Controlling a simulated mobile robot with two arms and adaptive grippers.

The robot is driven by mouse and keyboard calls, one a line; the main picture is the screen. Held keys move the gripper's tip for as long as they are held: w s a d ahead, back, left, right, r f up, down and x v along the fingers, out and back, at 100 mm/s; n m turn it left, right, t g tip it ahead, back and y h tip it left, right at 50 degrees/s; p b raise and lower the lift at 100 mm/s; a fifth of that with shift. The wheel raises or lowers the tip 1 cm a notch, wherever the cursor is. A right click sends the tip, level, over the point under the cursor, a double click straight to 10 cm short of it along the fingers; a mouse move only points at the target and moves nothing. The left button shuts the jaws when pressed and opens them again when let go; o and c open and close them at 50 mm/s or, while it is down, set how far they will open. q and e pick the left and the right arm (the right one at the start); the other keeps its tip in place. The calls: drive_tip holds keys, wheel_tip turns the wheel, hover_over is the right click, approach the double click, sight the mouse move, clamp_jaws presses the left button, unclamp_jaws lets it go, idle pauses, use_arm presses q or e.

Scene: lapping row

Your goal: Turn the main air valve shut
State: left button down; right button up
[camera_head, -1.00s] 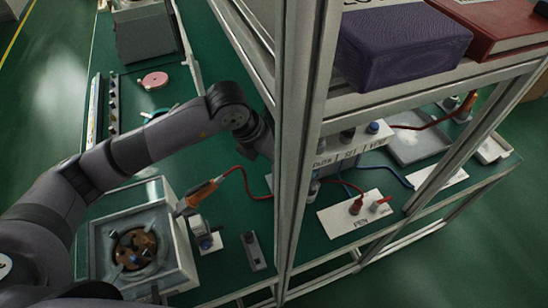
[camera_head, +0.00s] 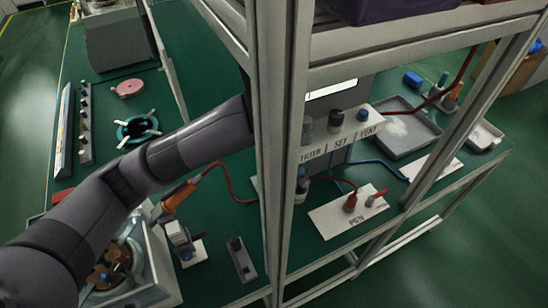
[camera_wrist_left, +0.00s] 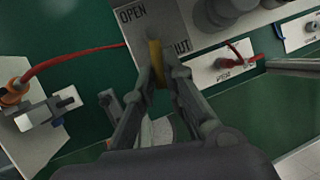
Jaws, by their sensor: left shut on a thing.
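The main air valve shows in the left wrist view as a yellow lever (camera_wrist_left: 155,52) in front of a grey plate (camera_wrist_left: 140,35). The word OPEN stands on the plate left of the lever, and the letters "UT" show right of it, the rest covered. My left gripper (camera_wrist_left: 160,78) is shut on the yellow lever, with one finger on each side. The lever lies roughly upright in this view, between the two words. In the head view my left arm reaches behind the frame post, which hides the gripper and the valve. My right gripper is in neither view.
A metal frame post (camera_head: 274,150) stands close to my left arm. A panel marked FILTER, SET and VENT (camera_head: 340,140) is right of the post. A PEN plate (camera_head: 335,218) sits right.

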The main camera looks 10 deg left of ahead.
use_arm(q)
drive_tip(key=shift+w+d+r+n+p, duration=0.15)
drive_tip(key=shift+d+n+p, duration=0.15)
drive_tip(key=shift+n, duration=0.2)
drive_tip(key=shift+d+n+y+p, duration=0.1)
drive_tip(key=shift+n+y+p, duration=0.25)
drive_tip(key=shift+n+y, duration=0.05)
drive_tip(key=c, duration=1.7)
unclamp_jaws()
drive_tip(key=shift+o, duration=0.2)
drive_tip(key=shift+f, duration=0.2)
